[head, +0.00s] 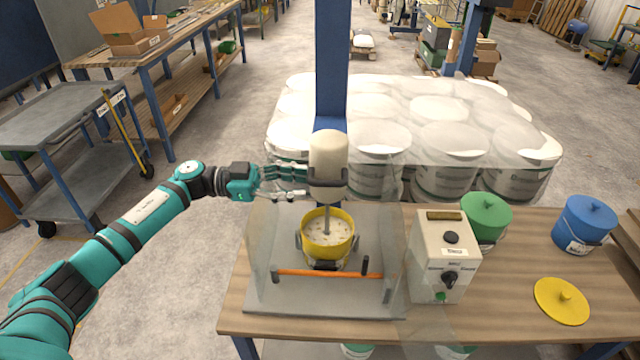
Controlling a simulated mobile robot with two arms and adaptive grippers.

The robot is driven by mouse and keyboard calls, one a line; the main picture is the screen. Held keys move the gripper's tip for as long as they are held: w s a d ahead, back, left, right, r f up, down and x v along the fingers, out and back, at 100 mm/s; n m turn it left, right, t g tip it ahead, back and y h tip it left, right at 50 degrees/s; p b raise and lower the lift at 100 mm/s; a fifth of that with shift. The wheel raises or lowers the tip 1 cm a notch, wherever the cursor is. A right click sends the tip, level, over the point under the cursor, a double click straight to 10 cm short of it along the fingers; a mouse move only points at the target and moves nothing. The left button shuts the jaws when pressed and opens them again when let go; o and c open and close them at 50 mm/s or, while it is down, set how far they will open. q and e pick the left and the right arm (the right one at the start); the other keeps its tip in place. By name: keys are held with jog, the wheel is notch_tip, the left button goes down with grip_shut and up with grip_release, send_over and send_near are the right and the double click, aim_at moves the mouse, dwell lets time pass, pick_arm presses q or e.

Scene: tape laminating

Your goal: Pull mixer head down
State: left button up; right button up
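The mixer head (328,165) is a cream-coloured cylinder mounted in front of a blue column (331,60). Its grey shaft (326,218) reaches down into a yellow bucket (328,240) with whitish contents. The bucket stands on a grey base plate (345,308) on the wooden table. My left gripper (305,184) is at the left side of the mixer head, with its fingers pointing right towards it. Whether the fingers touch the head or are closed on something is too small to tell. My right gripper is not in view.
Clear guard panels with an orange bar (325,273) stand around the bucket. A control box (441,256) is to the right. Green (486,217) and blue (583,223) lidded buckets and a yellow lid (561,301) lie farther right. Wrapped white buckets (440,125) stand behind.

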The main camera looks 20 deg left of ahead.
pick_arm(q)
jog(key=shift+v, duration=2.35)
jog(key=shift+a, duration=0.1)
